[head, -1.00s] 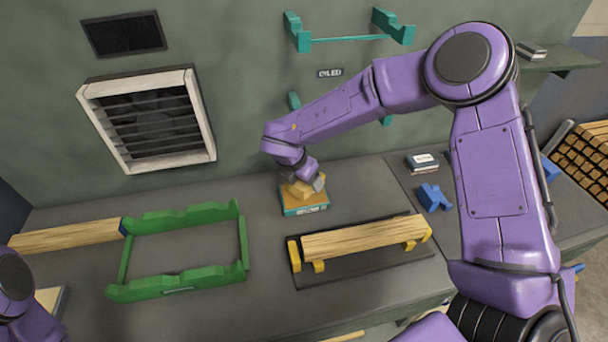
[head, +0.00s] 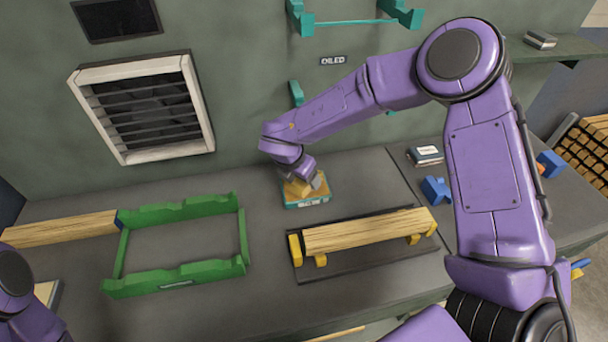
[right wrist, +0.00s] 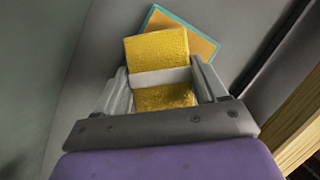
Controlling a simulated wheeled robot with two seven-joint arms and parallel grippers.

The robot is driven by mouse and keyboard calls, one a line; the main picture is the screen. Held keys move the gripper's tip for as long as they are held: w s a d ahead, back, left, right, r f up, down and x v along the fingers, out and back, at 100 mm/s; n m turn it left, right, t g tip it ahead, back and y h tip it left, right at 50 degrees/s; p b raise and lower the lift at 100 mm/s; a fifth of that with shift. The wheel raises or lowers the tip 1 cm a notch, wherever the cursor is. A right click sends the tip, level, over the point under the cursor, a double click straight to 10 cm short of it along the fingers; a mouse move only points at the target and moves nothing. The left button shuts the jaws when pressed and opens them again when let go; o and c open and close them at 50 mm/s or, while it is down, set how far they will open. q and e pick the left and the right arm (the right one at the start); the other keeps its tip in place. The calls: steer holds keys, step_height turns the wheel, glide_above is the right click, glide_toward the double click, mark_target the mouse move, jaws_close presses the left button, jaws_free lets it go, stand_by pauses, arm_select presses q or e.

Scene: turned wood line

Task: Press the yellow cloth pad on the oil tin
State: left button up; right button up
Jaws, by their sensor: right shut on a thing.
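The yellow cloth pad (right wrist: 157,47) is held between the fingers of my right gripper (right wrist: 164,78) in the right wrist view. The oil tin (head: 308,203), a low teal box with an amber top, stands on the bench by the back wall. Its teal rim and amber top (right wrist: 196,37) show behind the pad in the right wrist view. In the head view, my right gripper (head: 305,183) is over the tin with the pad low at its top. I cannot tell whether they touch. My left gripper is out of view; only part of my left arm shows.
Blue blocks (head: 435,190) and a book (head: 425,155) lie to the right.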

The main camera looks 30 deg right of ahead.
steer(key=shift+s+f, duration=0.1)
steer(key=shift+s, duration=0.05)
steer(key=shift+f+b, duration=0.15)
steer(key=shift+b, duration=0.25)
stand_by(1.1)
